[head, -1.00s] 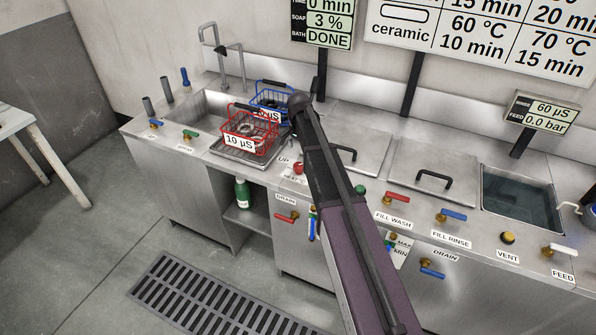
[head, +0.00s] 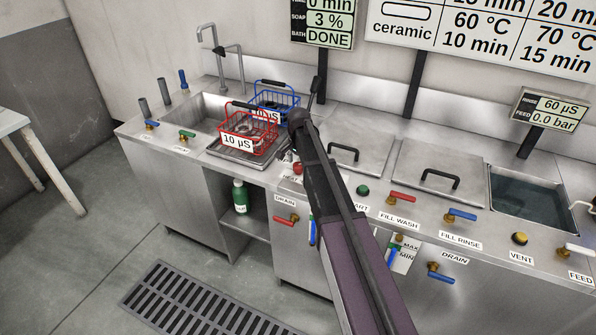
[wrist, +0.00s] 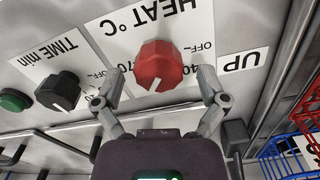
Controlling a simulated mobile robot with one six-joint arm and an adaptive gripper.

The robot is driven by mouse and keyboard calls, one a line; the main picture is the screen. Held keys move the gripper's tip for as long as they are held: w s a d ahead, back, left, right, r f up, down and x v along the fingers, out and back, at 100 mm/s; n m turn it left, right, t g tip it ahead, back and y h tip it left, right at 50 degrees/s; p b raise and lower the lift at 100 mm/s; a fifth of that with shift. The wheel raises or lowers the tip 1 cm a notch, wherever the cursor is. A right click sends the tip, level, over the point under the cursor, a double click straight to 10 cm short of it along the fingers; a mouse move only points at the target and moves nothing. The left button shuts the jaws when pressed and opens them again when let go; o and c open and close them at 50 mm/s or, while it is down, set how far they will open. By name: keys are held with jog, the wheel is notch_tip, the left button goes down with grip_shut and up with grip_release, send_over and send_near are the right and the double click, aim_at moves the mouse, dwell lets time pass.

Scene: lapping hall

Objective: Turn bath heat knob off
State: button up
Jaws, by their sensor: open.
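The red heat knob (wrist: 160,64) is in the middle of the wrist view, on a white panel marked HEAT °C, which reads upside down there. Its white pointer mark faces the bottom of the picture, and an OFF label lies to the knob's upper right. My gripper (wrist: 159,77) is open, with one finger on each side of the knob. Gaps show between the fingertips and the knob. In the head view the red knob (head: 297,168) shows on the counter just left of my arm; my gripper cannot be made out there.
A black time knob (wrist: 58,91) and a green button (wrist: 14,100) are beside it in the wrist view. A red basket (head: 262,140) and a blue basket (head: 285,102) stand nearby at the sink. Lidded tanks (head: 437,178) line the counter to the right.

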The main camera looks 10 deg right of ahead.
jog(key=shift+f+b, duration=0.3)
jog(key=shift+f, duration=0.2)
jog(key=shift+a, duration=0.1)
jog(key=c, duration=1.1)
